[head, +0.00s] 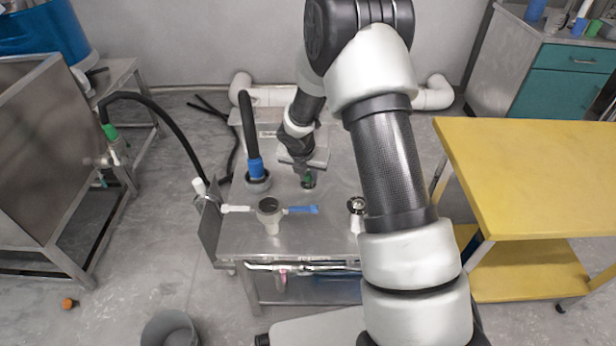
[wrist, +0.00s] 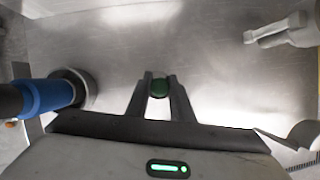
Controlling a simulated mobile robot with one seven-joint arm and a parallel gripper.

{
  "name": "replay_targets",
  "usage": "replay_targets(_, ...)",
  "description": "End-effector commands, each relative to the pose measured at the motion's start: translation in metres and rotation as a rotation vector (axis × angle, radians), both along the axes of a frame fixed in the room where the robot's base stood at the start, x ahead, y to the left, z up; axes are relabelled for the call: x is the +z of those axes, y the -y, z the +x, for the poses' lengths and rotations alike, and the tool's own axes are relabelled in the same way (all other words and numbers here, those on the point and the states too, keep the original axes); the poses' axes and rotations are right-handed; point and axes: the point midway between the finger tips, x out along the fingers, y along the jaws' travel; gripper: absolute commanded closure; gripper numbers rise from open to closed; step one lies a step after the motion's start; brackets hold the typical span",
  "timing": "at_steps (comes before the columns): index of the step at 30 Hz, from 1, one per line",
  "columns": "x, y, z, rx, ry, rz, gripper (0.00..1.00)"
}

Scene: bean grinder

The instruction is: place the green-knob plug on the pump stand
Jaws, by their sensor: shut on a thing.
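A black hose with a blue collar (head: 256,168) stands in a socket left of my gripper. In front are a grey fitting with white and blue handles (head: 269,212) and a small metal fitting (head: 356,205). A yellow table (head: 530,170) stands right.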

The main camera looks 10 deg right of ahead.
Motion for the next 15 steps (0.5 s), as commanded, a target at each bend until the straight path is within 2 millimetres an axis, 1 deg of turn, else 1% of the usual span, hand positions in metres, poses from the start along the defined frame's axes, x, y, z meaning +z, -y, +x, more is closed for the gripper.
replay_targets(5,0.0024,0.0,0.0009,0.0,0.002,0.0,1.0)
replay_targets(9,-0.0022,-0.0001,0.0007,0.001,0.002,0.0,1.0)
replay_targets(10,-0.001,-0.0001,0.0006,0.0,0.001,0.0,0.74)
replay_targets(12,-0.0008,-0.0002,0.0006,0.0,0.001,0.0,0.62)
replay_targets(13,-0.0008,-0.0002,0.0006,0.0,0.001,0.0,0.61)
replay_targets(15,-0.0008,-0.0002,0.0006,0.0,0.001,0.0,0.61)
